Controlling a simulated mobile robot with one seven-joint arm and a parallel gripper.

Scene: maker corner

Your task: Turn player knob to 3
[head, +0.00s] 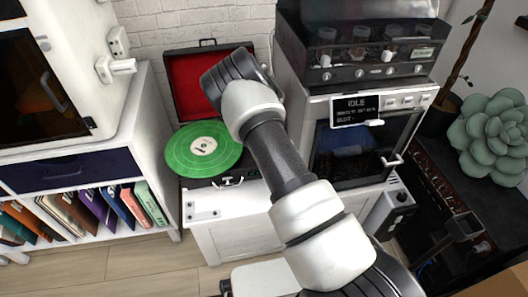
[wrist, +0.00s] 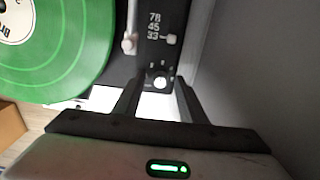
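The record player (head: 205,182) is an open case with a red-lined lid and a green record (head: 203,146) on its platter. In the wrist view its black deck shows a small dark round knob (wrist: 161,81) with a bright white mark, below the printed 78, 45, 33 and a small speed lever (wrist: 171,39). My gripper (wrist: 159,86) is open, with one finger on each side of the knob. I cannot tell whether the fingers touch it. The numbers around the knob are too small to read. In the head view my arm hides the knob and my fingers.
The tonearm (wrist: 130,42) lies close to the left finger. An oven-like machine (head: 357,135) with an IDLE screen stands right of the player. A shelf of record sleeves (head: 90,208) is at the left. The white cabinet top (head: 215,205) is bare in front of the player.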

